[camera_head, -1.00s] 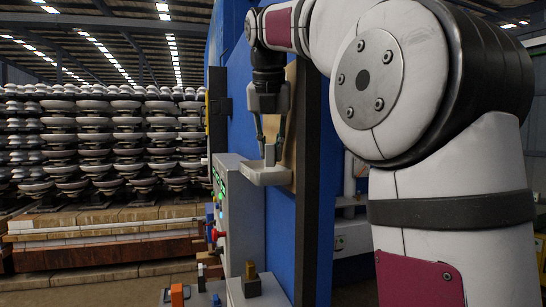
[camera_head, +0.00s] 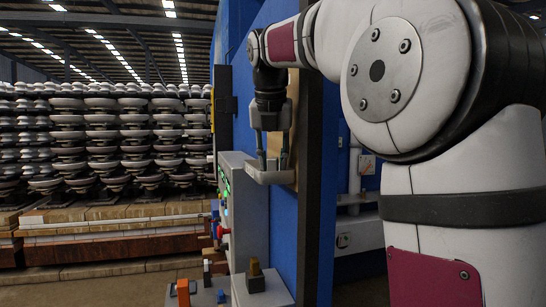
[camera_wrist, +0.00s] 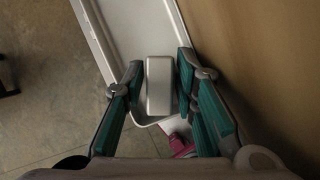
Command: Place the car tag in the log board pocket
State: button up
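My gripper (camera_wrist: 160,75) points down at the pocket in front of the board, its teal-padded fingers either side of a small pale grey block, seemingly the car tag (camera_wrist: 160,88). In the head view my gripper (camera_head: 273,166) is right at the white tray-like pocket (camera_head: 271,178), and the tag is largely hidden there. The pocket's rim and floor (camera_wrist: 135,28) show below the tag in the wrist view. I cannot tell whether the tag touches the floor.
A brown board (camera_wrist: 260,45) rises close to the right of my fingers. A grey control box (camera_head: 240,215) with buttons stands below left of the pocket. A dark post (camera_head: 313,200) runs beside the blue panel (camera_head: 284,230). Insulator stacks (camera_head: 100,140) fill the left background.

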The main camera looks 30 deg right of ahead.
jog(key=b+v, duration=0.1)
jog(key=v, duration=1.1)
jog(key=shift+r, duration=0.1)
jog(key=s+a+f+m+t, duration=0.1)
jog(key=s+a+f+m, duration=0.75)
jog(key=m, duration=0.45)
jog(key=s+a+f+m+y, duration=0.1)
jog(key=s+f+m, duration=0.2)
jog(key=f+m, duration=0.2)
jog(key=s+a+f+m+y, duration=0.1)
jog(key=s+f+m, duration=0.3)
jog(key=f, duration=0.7)
jog(key=s+a+f+m+t, duration=0.1)
jog(key=s+a+f+m, duration=0.2)
jog(key=f+m, duration=0.3)
jog(key=shift+s+f+y, duration=0.4)
jog(key=shift+s+f, duration=0.2)
jog(key=shift+f, duration=0.4)
